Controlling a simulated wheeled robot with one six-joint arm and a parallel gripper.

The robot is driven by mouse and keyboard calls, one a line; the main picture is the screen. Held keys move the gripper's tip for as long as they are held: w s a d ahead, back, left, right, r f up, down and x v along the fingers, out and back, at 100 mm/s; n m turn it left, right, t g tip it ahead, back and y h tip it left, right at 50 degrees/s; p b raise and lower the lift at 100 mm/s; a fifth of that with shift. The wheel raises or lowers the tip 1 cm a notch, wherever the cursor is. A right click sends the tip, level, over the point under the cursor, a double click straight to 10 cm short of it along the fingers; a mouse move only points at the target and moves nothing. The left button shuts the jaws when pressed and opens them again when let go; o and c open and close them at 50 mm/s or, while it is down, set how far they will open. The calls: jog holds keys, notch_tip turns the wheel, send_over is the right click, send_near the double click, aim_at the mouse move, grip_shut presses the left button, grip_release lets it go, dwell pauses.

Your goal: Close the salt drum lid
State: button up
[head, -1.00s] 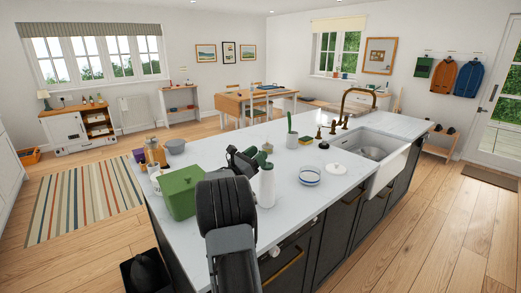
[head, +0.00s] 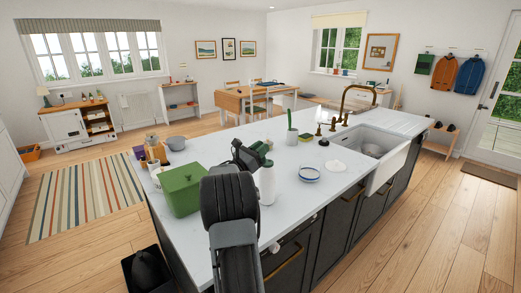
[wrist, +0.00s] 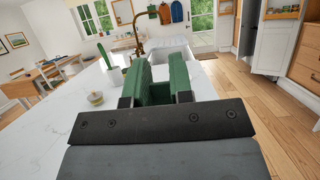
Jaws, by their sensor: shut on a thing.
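My gripper (head: 258,150) is above the near part of the island, and a green thing shows at its fingertips. In the wrist view, green material (wrist: 155,92) fills the space between the two fingers. I cannot tell for sure whether it is the salt drum lid. A white upright cylinder (head: 267,187), possibly the salt drum, stands just right of my arm with green at its top (head: 268,163). My gripper and arm partly hide this area, so I cannot tell how the lid sits.
A green box (head: 181,192) with a knob stands left of my arm. A blue-rimmed bowl (head: 309,174) and a flat white lid (head: 336,167) lie to the right, before the sink (head: 375,145). A small knobbed pot (wrist: 96,98) stands left of my gripper. The counter's middle is mostly clear.

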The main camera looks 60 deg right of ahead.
jog(key=shift+f, duration=0.1)
grip_shut()
